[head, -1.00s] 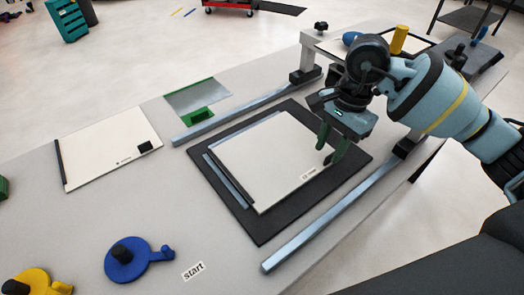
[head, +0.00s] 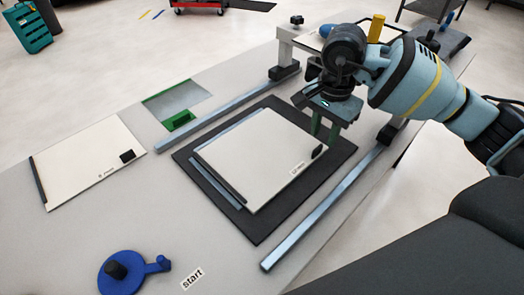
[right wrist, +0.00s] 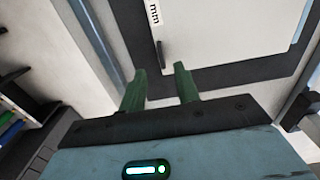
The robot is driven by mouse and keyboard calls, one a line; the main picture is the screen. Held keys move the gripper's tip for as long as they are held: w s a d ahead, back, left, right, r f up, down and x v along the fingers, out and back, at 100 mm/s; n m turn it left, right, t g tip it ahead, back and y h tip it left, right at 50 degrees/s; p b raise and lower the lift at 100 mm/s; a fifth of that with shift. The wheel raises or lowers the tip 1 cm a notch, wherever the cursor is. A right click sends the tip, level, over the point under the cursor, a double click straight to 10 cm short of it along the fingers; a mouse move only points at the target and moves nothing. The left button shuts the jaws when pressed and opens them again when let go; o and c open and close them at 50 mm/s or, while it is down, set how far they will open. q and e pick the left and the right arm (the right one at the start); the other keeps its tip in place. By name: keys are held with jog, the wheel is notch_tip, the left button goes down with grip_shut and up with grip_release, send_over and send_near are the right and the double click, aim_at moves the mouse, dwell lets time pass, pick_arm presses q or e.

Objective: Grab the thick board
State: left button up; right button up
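A pale board (head: 255,160) with a dark strip along its left edge, a small black grip near its right corner and a printed label lies on a blue-grey plate (head: 225,195). The label is too small to read in the head view. Another pale board (head: 85,165) with a dark strip and black grip lies flat on the left. I cannot tell which is thicker. My right gripper (head: 325,132) is open and empty, its green fingers beside the centre board's right corner. In the right wrist view, the fingers (right wrist: 160,88) are apart, near the black grip (right wrist: 161,55). My left gripper is out of view.
A black mat (head: 263,226) lies under the plate, between two metal rails (head: 325,215). A green-edged recess (head: 178,100), a blue disc with a black knob (head: 121,275) and a "start" label (head: 192,279) are on the table. Clear table surrounds the left board.

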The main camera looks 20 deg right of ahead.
aim_at(319, 147)
jog(key=shift+w+a+f, duration=0.1)
jog(key=shift+a+f, duration=0.05)
jog(key=shift+f, duration=2.2)
jog(key=shift+c, duration=0.4)
grip_shut()
